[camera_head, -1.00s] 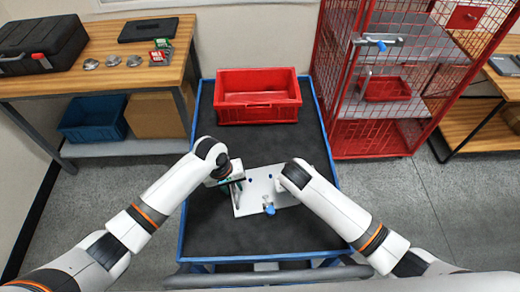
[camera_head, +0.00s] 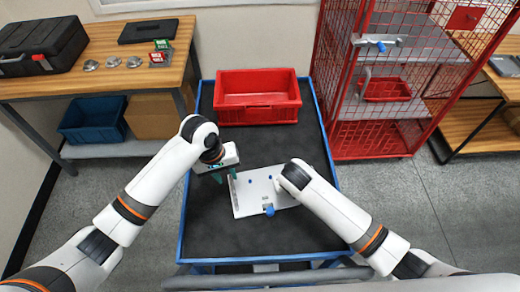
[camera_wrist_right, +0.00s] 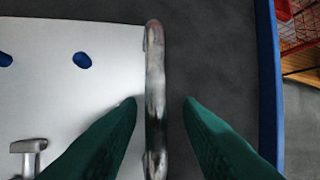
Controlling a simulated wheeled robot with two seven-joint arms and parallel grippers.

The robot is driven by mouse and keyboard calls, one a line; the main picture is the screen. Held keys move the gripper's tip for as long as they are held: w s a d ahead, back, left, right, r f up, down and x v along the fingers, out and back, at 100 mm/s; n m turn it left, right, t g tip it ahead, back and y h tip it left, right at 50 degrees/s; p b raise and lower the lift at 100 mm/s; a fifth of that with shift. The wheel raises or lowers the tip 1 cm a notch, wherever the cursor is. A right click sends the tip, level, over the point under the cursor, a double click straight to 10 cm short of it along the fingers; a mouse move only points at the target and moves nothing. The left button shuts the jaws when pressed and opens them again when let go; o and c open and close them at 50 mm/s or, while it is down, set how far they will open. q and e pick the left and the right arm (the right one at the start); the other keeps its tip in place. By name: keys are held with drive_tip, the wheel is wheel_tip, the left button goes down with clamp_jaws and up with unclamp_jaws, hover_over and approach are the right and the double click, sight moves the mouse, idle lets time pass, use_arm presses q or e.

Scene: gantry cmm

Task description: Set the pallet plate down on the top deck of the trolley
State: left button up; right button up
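The pallet plate (camera_head: 252,199) is a white plate with blue spots and a small blue-knobbed clamp (camera_head: 269,210) on it. It lies on the dark top deck (camera_head: 255,238) of the blue-rimmed trolley. My left gripper (camera_head: 225,175) is open and empty, just off the plate's upper left corner. My right gripper (camera_wrist_right: 160,102) is open, with its green fingers on either side of the plate's metal handle (camera_wrist_right: 155,80) and gaps to both sides. My right arm hides the plate's right end in the head view.
A red crate (camera_head: 257,110) stands on the far part of the deck. A red mesh cage (camera_head: 375,142) stands right of the trolley, and a wooden bench (camera_head: 110,77) at the left. The deck in front of the plate is clear.

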drive_tip(key=v, duration=0.6)
drive_tip(key=shift+s+a+r, duration=0.1)
drive_tip(key=shift+s+a, duration=0.05)
drive_tip(key=shift+s, duration=0.05)
drive_tip(key=shift+s+r, duration=0.25)
drive_tip(key=shift+r, duration=0.35)
